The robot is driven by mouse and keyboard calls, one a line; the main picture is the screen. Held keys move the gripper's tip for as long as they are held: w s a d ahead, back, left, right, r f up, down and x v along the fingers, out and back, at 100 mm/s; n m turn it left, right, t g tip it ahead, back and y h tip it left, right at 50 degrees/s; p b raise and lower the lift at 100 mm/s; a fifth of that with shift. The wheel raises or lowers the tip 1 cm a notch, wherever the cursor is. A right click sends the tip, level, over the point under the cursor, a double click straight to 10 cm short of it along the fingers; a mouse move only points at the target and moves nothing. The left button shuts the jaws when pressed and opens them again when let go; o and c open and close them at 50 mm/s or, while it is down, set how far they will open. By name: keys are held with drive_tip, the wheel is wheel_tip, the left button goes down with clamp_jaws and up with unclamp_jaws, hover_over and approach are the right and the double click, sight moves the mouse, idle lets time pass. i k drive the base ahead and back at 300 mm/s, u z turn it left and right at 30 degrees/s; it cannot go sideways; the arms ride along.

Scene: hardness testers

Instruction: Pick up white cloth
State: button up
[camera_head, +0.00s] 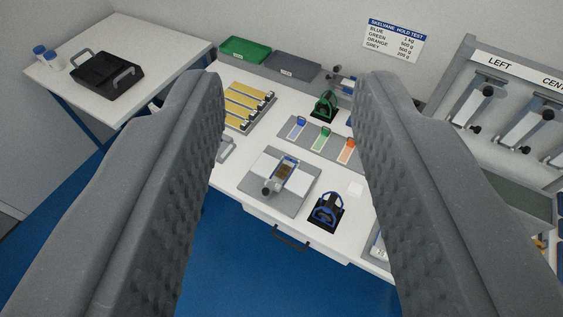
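A small white square (355,188), likely the white cloth, lies flat on the white table (232,178). It is just left of my right finger and up and right of a blue-handled tool on a black base (327,212). It is small and pale against the table, so its material is hard to tell. My gripper (288,90) is open and empty. Its two grey textured fingers are wide apart in the foreground, with the table well beyond them. The right finger hides part of the table's right side.
A grey plate with a clamp device (278,183), a card tray (322,140), yellow strips (245,106) and a green-handled tool (325,106) occupy the table. Green (245,50) and grey bins (293,66) stand behind. A labelled rack (510,90) stands right; a side table (125,50) left.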

sight(354, 189)
drive_tip(key=i, duration=0.25)
drive_tip(key=k, duration=0.5)
drive_tip(key=z, duration=0.7)
drive_tip(key=i, duration=1.1)
drive_tip(key=u, duration=0.35)
